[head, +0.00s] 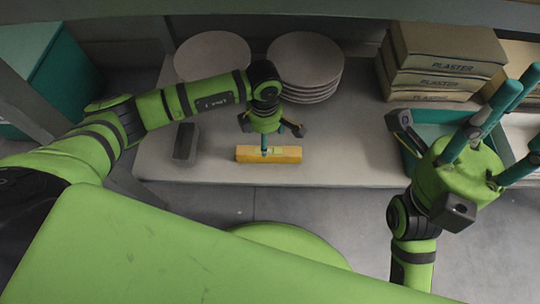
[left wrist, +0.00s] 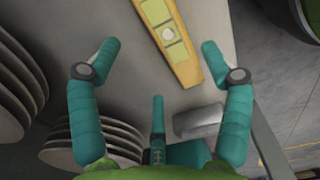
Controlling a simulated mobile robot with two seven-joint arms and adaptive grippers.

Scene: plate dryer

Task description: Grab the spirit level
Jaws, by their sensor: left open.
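The spirit level (head: 284,154) is a yellow bar lying flat on the pale shelf, near its front edge. In the left wrist view the spirit level (left wrist: 167,36) runs nearly lengthwise, with a pale round mark and square windows. My left gripper (head: 264,147) points down just above it. In the left wrist view my left gripper (left wrist: 159,50) has its fingers spread, with the level between the two side fingertips and nothing held. The level's far end is cut off there. My right gripper (head: 516,100) is raised at the right, fingers spread, empty, away from the level.
A stack of plates (head: 305,62) and another plate pile (head: 212,56) stand behind. A dark grey block (head: 186,142) lies left of the level. Plaster boxes (head: 440,50) and a teal crate (head: 432,126) are at the right. The shelf (head: 350,148) right of the level is clear.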

